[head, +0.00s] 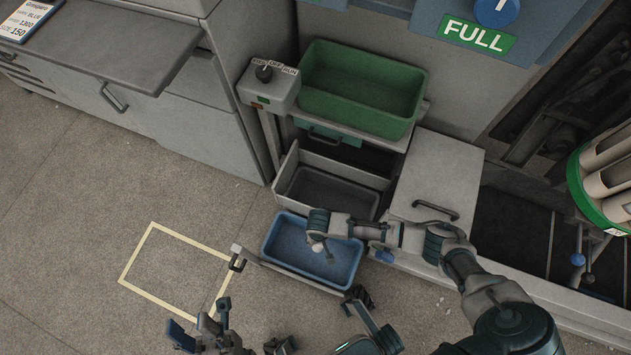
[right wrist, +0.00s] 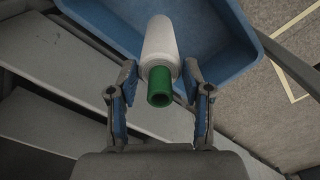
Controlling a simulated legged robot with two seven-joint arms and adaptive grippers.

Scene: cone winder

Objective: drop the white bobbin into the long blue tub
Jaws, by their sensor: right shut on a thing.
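The white bobbin (right wrist: 160,45) has a green tube end (right wrist: 160,88) facing the camera in the right wrist view. My right gripper (right wrist: 160,82) is shut on it, one finger on each side. The long blue tub (head: 312,252) is below the bobbin; its rim (right wrist: 262,45) also shows in the right wrist view. In the head view my right gripper (head: 318,228) is above the tub, and only a small white part of the bobbin (head: 317,247) shows. My left gripper (head: 205,325) is at the bottom edge, fingers apart and empty, partly cut off.
A green tub (head: 362,92) stands on a shelf above a grey bin (head: 332,190), behind the blue tub. A control box (head: 268,85) sits left of the green tub. A grey lidded cabinet (head: 435,185) is to the right. A yellow floor outline (head: 150,256) marks bare floor at left.

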